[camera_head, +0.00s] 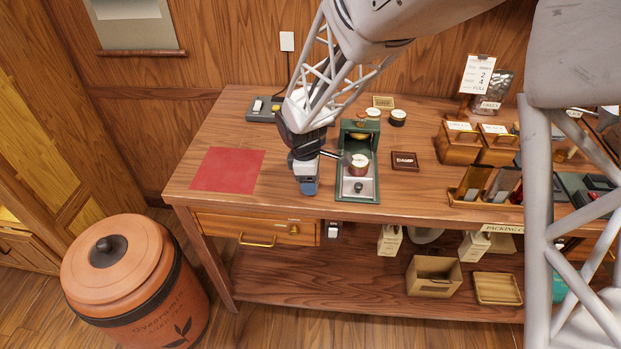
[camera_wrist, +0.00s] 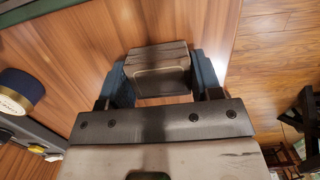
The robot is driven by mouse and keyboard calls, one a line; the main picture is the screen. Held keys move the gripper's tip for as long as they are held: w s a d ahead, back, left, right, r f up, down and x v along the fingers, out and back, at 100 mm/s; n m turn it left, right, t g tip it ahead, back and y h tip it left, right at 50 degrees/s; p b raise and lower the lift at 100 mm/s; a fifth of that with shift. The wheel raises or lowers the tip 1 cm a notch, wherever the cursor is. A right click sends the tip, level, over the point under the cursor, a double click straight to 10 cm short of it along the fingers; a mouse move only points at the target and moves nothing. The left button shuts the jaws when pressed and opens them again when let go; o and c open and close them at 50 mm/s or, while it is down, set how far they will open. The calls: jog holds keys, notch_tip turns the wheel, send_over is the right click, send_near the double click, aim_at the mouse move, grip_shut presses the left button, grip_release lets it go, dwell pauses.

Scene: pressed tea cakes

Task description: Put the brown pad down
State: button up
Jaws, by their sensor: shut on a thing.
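My gripper (camera_head: 305,186) is above the front part of the wooden table, just left of the green press stand. In the wrist view its blue fingers (camera_wrist: 163,80) are shut on the brown pad (camera_wrist: 160,82), a blocky brown piece with a shallow recessed face. The fingers cover its two sides. In the head view the gripper hides most or all of the pad. I cannot tell whether the pad touches the tabletop (camera_head: 235,130).
A red mat (camera_head: 228,170) lies empty at the table's left. The green press stand (camera_head: 357,197) is close on the right, with a dark "DAMP" plaque (camera_head: 404,161) beyond it. Wooden boxes (camera_head: 458,150) stand farther right. A grey device (camera_head: 262,108) sits at the back left.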

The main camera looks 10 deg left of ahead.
jog(key=shift+f, duration=0.15)
jog(key=o, duration=0.8)
jog(key=r, duration=0.4)
jog(key=a+r, duration=0.1)
jog(key=r, duration=0.7)
jog(key=shift+a+r, duration=0.15)
jog(key=shift+a, duration=0.05)
dwell(0.4)
